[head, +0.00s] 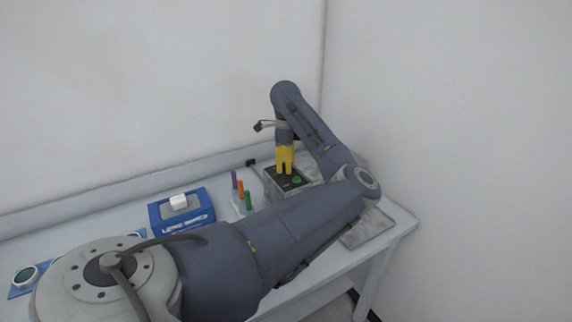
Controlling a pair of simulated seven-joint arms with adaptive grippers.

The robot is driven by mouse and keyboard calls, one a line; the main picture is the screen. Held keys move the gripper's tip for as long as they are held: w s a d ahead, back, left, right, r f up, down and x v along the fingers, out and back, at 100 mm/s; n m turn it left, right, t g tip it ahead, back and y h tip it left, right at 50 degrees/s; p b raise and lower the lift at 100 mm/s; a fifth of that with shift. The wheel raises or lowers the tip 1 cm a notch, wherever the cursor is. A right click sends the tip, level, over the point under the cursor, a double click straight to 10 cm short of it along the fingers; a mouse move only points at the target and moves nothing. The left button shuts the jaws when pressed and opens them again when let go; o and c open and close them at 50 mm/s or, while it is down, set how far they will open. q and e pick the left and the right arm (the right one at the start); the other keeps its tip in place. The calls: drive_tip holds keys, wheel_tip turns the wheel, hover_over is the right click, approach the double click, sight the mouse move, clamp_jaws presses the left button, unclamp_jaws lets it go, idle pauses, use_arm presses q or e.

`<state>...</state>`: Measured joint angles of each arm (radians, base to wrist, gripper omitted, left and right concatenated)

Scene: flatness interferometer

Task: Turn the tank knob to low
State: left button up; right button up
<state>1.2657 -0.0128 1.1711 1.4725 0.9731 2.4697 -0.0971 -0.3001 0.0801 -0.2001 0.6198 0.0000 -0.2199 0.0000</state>
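My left arm comes in from the lower left and bends back over the table. My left gripper (284,171) has yellow fingers that point straight down at a small box (271,184) with a dark top. The fingertips are at or just above the box's top, on its left part; I cannot tell if they touch it. The fingers look close together, but whether they are shut or hold something is too small to tell. A green round knob or button (297,181) sits on the box just right of the fingertips. No tank knob can be made out for certain. My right gripper is not in view.
A blue case (163,224) with a white block (178,201) stands left of the box. Purple, orange (240,189) and green upright pieces stand between them. A round lens-like disc (25,275) lies far left. A grey plate (368,229) lies at the right; walls close off the back and right.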

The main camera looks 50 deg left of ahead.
use_arm(q)
drive_tip(key=shift+r, duration=0.1)
wheel_tip(320, 180, up, 12)
idle(0.5)
idle(0.5)
